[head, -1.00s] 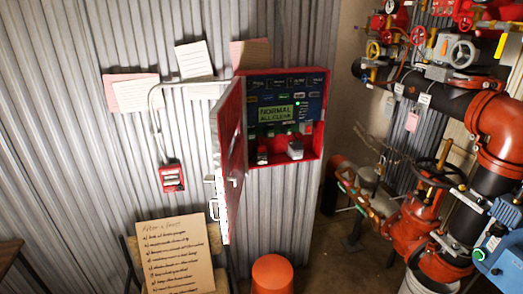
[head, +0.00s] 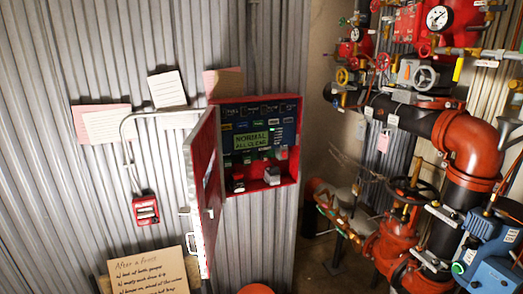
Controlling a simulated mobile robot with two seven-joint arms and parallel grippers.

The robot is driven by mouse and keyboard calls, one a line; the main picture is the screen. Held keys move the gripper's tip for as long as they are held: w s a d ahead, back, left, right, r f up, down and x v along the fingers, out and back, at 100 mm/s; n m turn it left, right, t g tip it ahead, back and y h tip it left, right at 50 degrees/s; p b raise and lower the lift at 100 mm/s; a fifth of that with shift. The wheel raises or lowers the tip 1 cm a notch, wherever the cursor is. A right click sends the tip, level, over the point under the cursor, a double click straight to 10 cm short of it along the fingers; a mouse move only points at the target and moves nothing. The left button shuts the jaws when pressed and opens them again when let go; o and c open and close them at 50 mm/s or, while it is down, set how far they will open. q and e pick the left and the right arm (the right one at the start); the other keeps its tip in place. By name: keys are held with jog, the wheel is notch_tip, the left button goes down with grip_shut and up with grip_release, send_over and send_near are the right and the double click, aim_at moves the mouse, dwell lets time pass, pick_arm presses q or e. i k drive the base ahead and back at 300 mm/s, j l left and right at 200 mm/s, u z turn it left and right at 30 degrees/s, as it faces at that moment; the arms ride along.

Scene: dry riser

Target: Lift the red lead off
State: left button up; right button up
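I cannot make out a red lead for certain. A red wall cabinet (head: 293,172) stands open on the corrugated wall, with its red door (head: 205,160) swung out to the left. Its panel has a green display (head: 251,141) reading "NORMAL ALL CLEAR". Small parts sit on the cabinet floor, including a grey-and-white block (head: 272,176) and a dark one (head: 237,187); any lead there is too small to tell. Neither of my grippers is in view.
A red call point (head: 145,210) is on the wall at left. A handwritten board (head: 150,272) stands below it. At right are red-orange pipework (head: 470,145), a dark handwheel (head: 412,190), a pressure gauge (head: 438,18) and a blue device (head: 490,265). Floor shows between cabinet and pipes.

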aim_at(238, 175)
jog(key=l+u, duration=0.45)
jog(key=l, duration=0.25)
jog(key=l+u, duration=0.4)
jog(key=l, duration=0.35)
jog(key=i+l+u, duration=0.15)
jog(key=u, duration=0.15)
jog(key=i+l+u, duration=0.15)
jog(key=l+u, duration=0.15)
jog(key=i+l+u, duration=0.1)
jog(key=l+u, duration=0.25)
